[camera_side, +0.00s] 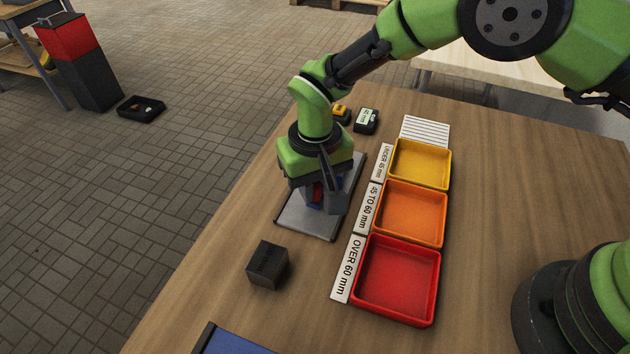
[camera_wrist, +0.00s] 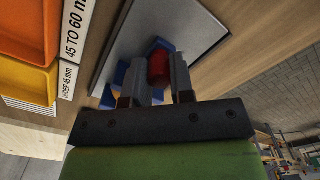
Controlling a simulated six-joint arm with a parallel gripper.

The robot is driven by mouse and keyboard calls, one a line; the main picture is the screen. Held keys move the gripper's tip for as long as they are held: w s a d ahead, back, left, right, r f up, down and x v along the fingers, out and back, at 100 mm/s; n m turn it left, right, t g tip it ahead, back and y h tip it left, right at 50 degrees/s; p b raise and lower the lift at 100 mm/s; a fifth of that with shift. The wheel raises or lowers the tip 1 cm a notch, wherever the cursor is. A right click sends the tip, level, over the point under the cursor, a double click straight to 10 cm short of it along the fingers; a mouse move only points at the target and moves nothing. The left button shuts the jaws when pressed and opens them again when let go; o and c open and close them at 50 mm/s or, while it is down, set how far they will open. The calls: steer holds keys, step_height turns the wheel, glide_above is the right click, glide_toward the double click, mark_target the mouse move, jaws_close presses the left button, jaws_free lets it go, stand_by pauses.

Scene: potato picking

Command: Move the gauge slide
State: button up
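The gauge (camera_wrist: 122,72) is blue with a red part, which looks like its slide (camera_wrist: 158,68), and rests on a grey metal plate (camera_side: 297,218). My gripper (camera_side: 325,205) is low over the plate and hides much of the gauge in the side view. In the wrist view, the gripper fingers (camera_wrist: 160,72) stand on either side of the red slide, which fills most of the gap between them. Whether both fingers press on it cannot be told.
To the right stand a yellow tray (camera_side: 420,146), an orange tray (camera_side: 441,215) and a red tray (camera_side: 432,268) with size labels. A dark block (camera_side: 267,265) is in front of the plate. A small display (camera_side: 367,120) and a yellow-black object (camera_side: 342,113) lie behind.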

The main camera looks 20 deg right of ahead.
jaws_close()
steer(key=shift+s+a, duration=1.05)
steer(key=shift+a, duration=0.05)
steer(key=o, duration=0.5)
jaws_free()
step_height(320, 180, up, 10)
